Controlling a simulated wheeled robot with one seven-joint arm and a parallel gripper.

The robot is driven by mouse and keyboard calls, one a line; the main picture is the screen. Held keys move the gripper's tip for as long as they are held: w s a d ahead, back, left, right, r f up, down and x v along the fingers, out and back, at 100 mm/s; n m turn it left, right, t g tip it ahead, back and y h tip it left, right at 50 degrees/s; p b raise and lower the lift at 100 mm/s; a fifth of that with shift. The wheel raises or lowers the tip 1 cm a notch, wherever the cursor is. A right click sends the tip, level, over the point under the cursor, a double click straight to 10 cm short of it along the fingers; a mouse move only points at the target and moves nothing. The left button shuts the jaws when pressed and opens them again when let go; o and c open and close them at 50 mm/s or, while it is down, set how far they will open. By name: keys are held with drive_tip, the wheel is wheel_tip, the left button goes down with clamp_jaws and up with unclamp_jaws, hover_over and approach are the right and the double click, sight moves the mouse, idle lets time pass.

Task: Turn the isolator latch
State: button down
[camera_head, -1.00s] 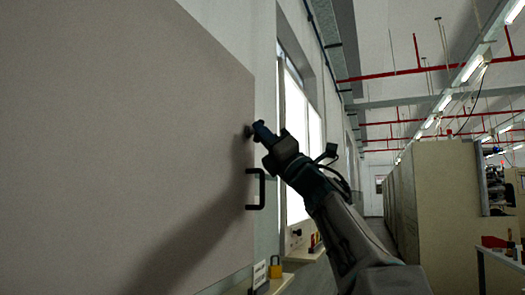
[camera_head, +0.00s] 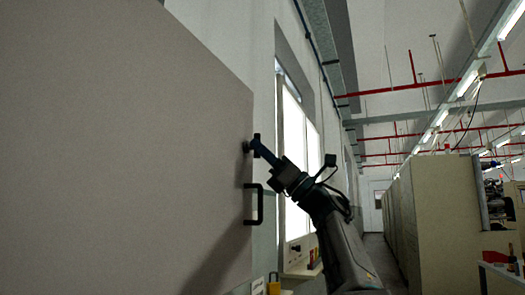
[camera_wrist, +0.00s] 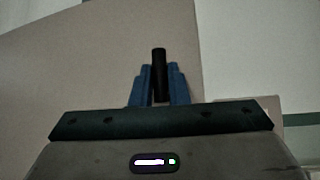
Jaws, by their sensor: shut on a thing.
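The isolator latch (camera_head: 256,138) is a small black bar on a round base at the right edge of a large grey-beige panel (camera_head: 120,130). In the head view the bar stands about upright. My gripper (camera_head: 262,150) reaches up from the lower right and is shut on the latch. In the wrist view the black latch bar (camera_wrist: 159,57) sits between the blue fingers of my gripper (camera_wrist: 159,80) and sticks out beyond their tips. The fingers hide part of the latch.
A black pull handle (camera_head: 258,205) juts from the panel just below the latch. A yellow padlock (camera_head: 273,288) is at the bottom, near a small ledge (camera_head: 300,269). An aisle runs beside cream cabinets (camera_head: 440,205) on the right.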

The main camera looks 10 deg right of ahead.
drive_tip(key=c, duration=1.4)
unclamp_jaws()
drive_tip(key=shift+a, duration=0.1)
drive_tip(key=b+v, duration=0.4)
drive_tip(key=v, duration=1)
drive_tip(key=shift+w+r, duration=0.1)
